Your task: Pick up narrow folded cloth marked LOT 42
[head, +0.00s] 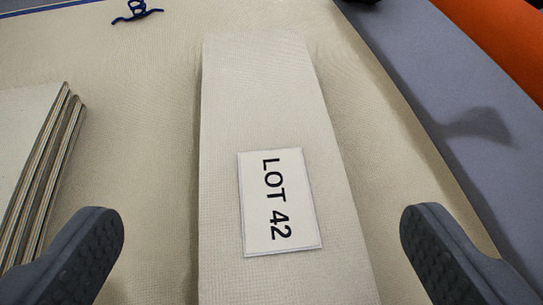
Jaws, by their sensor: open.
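The narrow folded cloth (255,95) is off-white and lies lengthwise in the middle of the head view, running out past the bottom edge. A white label (258,205) reading LOT 42 lies on its top, with the text turned sideways. My gripper (262,232) is open, with one dark grey finger at the lower left and the other at the lower right. The cloth shows between the fingers, with a gap on each side. I cannot tell how high the fingers are above it.
The cloth lies on a beige woven surface (140,150). A stack of layered panels or cloth (40,165) is at the left. A blue knotted cord (137,12) lies at the top left. A grey-blue surface (440,110) and an orange thing (505,45) are at the right.

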